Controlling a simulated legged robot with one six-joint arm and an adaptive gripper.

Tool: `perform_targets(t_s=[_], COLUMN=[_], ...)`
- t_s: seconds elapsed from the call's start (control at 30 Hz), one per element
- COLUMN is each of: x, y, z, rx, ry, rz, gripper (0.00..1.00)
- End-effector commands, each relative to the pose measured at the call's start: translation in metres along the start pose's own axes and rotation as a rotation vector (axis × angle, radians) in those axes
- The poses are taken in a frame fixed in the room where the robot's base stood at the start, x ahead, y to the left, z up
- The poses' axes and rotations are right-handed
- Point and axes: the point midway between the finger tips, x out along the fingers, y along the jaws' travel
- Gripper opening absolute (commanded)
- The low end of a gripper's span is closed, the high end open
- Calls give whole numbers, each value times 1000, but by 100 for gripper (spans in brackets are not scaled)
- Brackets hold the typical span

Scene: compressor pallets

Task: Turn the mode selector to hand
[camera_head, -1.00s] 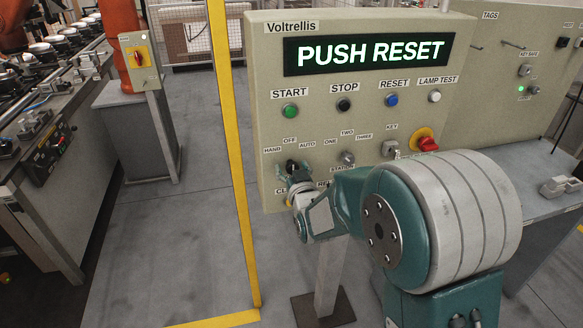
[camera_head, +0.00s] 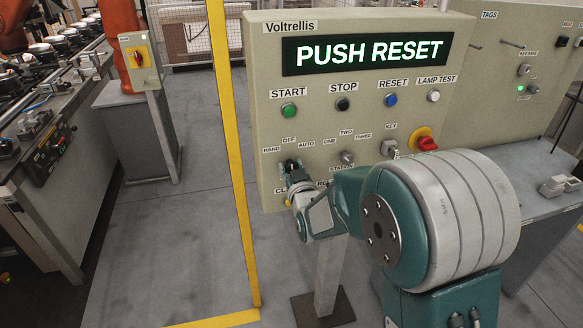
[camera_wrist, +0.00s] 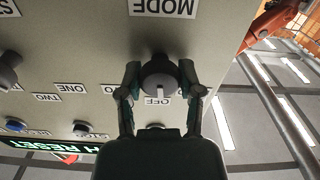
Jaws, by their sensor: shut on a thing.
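The mode selector is a dark round knob (camera_wrist: 159,80) on the beige panel, seen upside down in the wrist view below its MODE plate (camera_wrist: 163,8). Its white pointer mark faces the OFF label (camera_wrist: 157,101). My gripper (camera_wrist: 160,76) has one finger on each side of the knob and is shut on it. In the head view my gripper (camera_head: 292,166) is at the selector, under the HAND (camera_head: 271,150), OFF (camera_head: 289,139) and AUTO (camera_head: 306,144) labels, and hides most of the knob. The HAND label is hidden in the wrist view.
The panel display (camera_head: 368,53) reads PUSH RESET. Above are green start (camera_head: 289,110), black stop (camera_head: 342,104) and blue reset (camera_head: 390,99) buttons. A station selector (camera_head: 347,157) and red switch (camera_head: 427,144) are to the right. A yellow post (camera_head: 232,140) stands left.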

Motion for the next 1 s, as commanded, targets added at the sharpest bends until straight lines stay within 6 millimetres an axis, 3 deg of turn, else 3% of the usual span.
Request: perform_targets(t_s=[0.6,1.0], x=[1,1], y=[-3,-4], z=[-1,0], rx=[-488,-664], ry=[4,4], rz=[-2,-2], gripper=[0,0])
